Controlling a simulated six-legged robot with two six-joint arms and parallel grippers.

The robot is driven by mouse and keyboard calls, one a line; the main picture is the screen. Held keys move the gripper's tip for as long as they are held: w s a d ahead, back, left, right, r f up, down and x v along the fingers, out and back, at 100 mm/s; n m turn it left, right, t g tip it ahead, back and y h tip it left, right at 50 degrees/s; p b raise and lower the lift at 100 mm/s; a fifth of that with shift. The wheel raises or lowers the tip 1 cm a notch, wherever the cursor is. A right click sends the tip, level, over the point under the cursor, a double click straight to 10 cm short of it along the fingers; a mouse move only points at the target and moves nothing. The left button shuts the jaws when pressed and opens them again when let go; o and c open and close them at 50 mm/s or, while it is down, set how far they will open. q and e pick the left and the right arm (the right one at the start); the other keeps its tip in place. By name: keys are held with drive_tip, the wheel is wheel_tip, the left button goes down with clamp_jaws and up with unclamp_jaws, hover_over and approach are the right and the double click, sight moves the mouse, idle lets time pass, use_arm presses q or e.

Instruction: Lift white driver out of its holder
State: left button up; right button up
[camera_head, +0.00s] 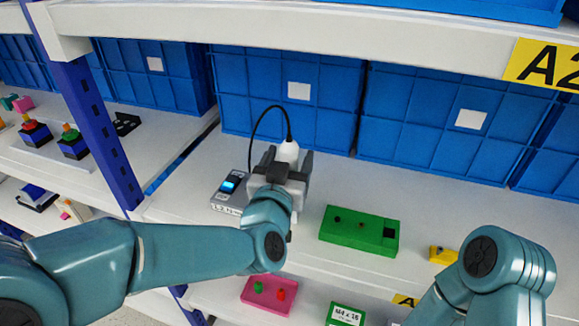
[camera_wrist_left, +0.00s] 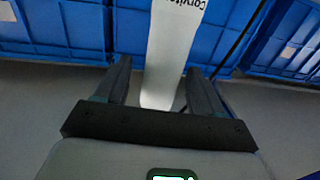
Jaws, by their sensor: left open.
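The white driver (camera_head: 288,152) stands upright on the shelf, with a black cable rising from its top. My left gripper (camera_head: 287,162) is around it, with one finger on each side. In the left wrist view, the white driver (camera_wrist_left: 172,48) with dark lettering stands between the spread fingers of my left gripper (camera_wrist_left: 159,68); the fingers look open, with gaps beside the driver. The driver's lower part and its holder are hidden behind my gripper and arm. My right arm shows at the lower right, but its gripper is out of view.
A grey box with a lit blue display (camera_head: 231,186) sits left of my gripper. A green block (camera_head: 345,230) and a yellow piece (camera_head: 441,255) lie to the right. Blue bins (camera_head: 330,110) line the back. A white shelf beam (camera_head: 300,30) runs overhead, with a blue post (camera_head: 95,130) left.

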use_arm(q)
drive_tip(key=shift+x, duration=1.1)
drive_tip(key=shift+r, duration=0.1)
drive_tip(key=shift+c, duration=0.3)
clamp_jaws()
wheel_tip(320, 180, up, 10)
drive_tip(key=p, duration=0.1)
drive_tip(key=shift+r, duration=0.1)
drive_tip(key=c, duration=0.9)
unclamp_jaws()
clamp_jaws()
